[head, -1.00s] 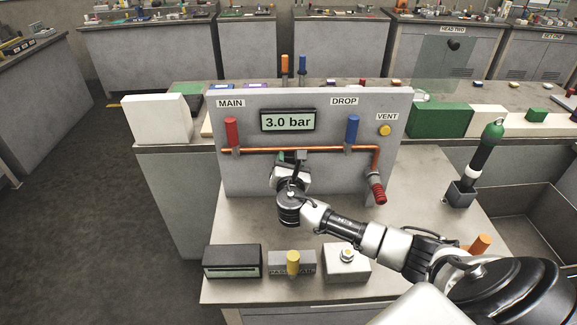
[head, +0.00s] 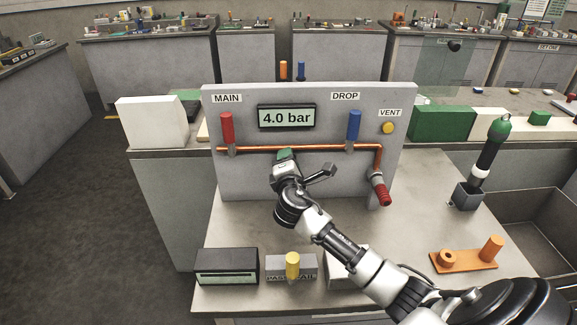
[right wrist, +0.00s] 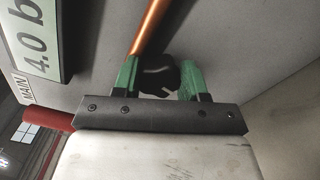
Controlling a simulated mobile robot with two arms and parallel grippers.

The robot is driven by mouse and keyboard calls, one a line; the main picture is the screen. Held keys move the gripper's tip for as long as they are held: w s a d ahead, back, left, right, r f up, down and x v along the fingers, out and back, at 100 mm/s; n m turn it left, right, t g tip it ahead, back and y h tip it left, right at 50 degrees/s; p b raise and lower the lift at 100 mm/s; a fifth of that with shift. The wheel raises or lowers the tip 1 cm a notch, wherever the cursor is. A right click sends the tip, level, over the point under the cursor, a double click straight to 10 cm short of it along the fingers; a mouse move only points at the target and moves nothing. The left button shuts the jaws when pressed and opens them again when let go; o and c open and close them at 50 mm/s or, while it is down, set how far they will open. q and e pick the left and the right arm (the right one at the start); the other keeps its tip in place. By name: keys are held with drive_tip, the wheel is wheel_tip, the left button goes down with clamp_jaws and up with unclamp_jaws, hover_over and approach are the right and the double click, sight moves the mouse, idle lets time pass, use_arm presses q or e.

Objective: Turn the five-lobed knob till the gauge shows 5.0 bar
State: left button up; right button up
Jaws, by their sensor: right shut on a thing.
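The gauge (head: 287,117) on the upright grey panel reads 4.0 bar; its edge also shows in the right wrist view (right wrist: 38,45). The dark lobed knob (right wrist: 158,76) sits on the panel by the copper pipe, between the green fingers of my right gripper (right wrist: 160,80). That gripper is shut on the knob. In the head view my right gripper (head: 286,158) is against the panel below the gauge and hides the knob. My left gripper is not in view.
A red MAIN handle (head: 227,128), a blue DROP handle (head: 353,126) and a yellow VENT button (head: 388,128) are on the panel. A red-ended nozzle (head: 382,193) hangs at right. A dark box (head: 227,265) and a yellow-handled PASS/FAIL block (head: 292,266) stand in front.

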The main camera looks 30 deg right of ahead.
drive_tip(key=shift+f+m, duration=0.1)
drive_tip(key=shift+m, duration=0.6)
drive_tip(key=o, duration=0.9)
